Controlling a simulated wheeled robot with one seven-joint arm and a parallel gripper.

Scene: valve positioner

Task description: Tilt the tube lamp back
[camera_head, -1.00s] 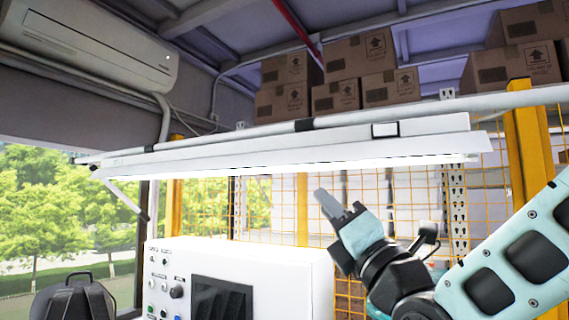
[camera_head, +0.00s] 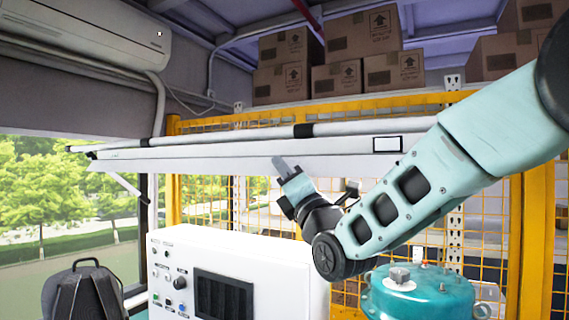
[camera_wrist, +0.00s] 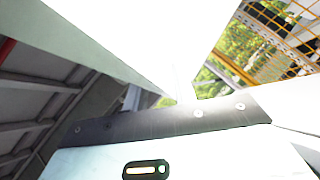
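The tube lamp (camera_head: 230,153) is a long white fixture across the middle of the head view, hung along a pale pipe. Its broad white face shows and no glowing underside is visible. My gripper (camera_head: 280,164) points up at the lamp's lower edge, right of its middle. The fingertip overlaps the lamp in the picture; I cannot tell whether it touches. Only one narrow grey fingertip stands out, so the gap between the fingers is hidden. In the wrist view, a large bright white surface (camera_wrist: 120,35), likely the lamp, fills the top close ahead.
A white control box (camera_head: 230,265) with knobs and a dark screen stands below the lamp. A teal round housing (camera_head: 420,292) is under my arm. A yellow mesh fence (camera_head: 215,200) stands behind. Cardboard boxes (camera_head: 340,75) sit above. A dark backpack (camera_head: 85,290) is at lower left.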

